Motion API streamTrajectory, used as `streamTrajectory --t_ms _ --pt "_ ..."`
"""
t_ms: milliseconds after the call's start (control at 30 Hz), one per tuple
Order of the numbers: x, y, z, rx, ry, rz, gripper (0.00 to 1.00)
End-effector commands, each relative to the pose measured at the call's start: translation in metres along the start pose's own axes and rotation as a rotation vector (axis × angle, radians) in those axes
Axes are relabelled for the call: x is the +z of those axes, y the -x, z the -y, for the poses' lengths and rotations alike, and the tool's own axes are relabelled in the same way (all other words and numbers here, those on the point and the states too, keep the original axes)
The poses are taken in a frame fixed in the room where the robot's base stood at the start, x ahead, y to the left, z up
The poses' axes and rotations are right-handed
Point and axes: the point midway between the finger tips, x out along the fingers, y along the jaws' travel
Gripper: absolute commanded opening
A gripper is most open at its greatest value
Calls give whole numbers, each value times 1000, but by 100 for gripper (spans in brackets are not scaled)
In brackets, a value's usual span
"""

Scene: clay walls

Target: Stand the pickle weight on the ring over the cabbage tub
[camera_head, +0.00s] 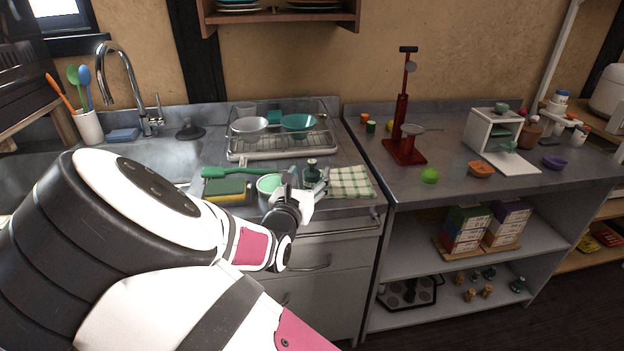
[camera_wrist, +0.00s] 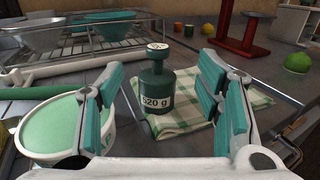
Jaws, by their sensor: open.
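The pickle weight (camera_wrist: 156,88) is a dark green cylinder with a neck, a round knob and a white "520 g" label. It stands upright at the left edge of the checked cloth; it also shows in the head view (camera_head: 312,172). My gripper (camera_wrist: 162,78) is open, its teal-padded fingers on either side of the weight with gaps showing. In the head view my gripper (camera_head: 309,191) is low over the counter's front. The cabbage tub (camera_wrist: 50,153), white-rimmed with a pale green top, is just left of my left finger, partly hidden by it. I cannot make out a separate ring.
A green-and-white checked cloth (camera_head: 351,182) lies right of the weight. A dish rack (camera_head: 282,152) with bowls stands behind. A red press (camera_head: 403,130) stands on the right counter.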

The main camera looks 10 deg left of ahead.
Motion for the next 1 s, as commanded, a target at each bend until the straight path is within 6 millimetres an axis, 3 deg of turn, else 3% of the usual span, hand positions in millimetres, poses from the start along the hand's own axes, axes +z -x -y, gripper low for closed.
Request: streamTrajectory --t_ms 233,567,667,833,1000 --pt "-3 -36 -3 -2 0 1 59" --pt "-2 -44 -3 -1 -1 0 59" --pt "-2 -44 -3 -1 -1 0 41" --pt "-2 -44 -3 -1 -1 0 3" --pt "-2 -44 -3 -1 -1 0 0"
